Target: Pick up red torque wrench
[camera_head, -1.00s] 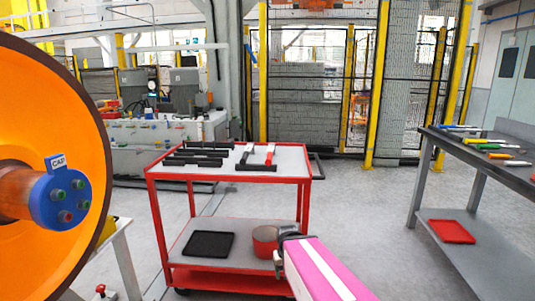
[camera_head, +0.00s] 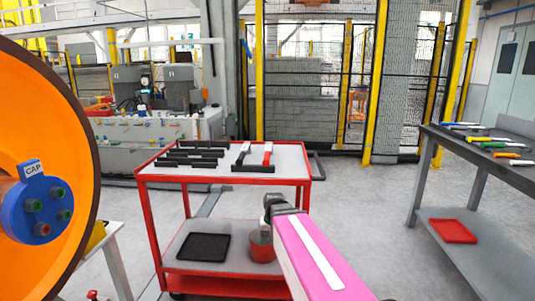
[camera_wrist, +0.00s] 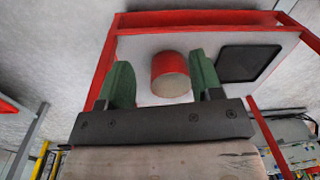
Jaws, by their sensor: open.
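The red torque wrench (camera_head: 267,153) lies on the top of the red cart, its red handle next to a black-handled tool (camera_head: 242,153) and touching or near a black bar (camera_head: 253,168). My gripper (camera_head: 270,203) is in front of the cart, below its top surface in the picture, and apart from the wrench. In the wrist view my gripper (camera_wrist: 163,75) is open, its two green fingers spread with nothing held. A red cylinder (camera_wrist: 170,77) on the cart's lower shelf shows between the fingers, farther off. The wrench does not show clearly in the wrist view.
The red cart (camera_head: 225,180) also carries several black tools (camera_head: 190,156) and a black tray (camera_head: 203,247) below. A large orange wheel (camera_head: 55,120) stands close at left. A grey bench (camera_head: 480,155) with tools stands at right. Floor between cart and bench is clear.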

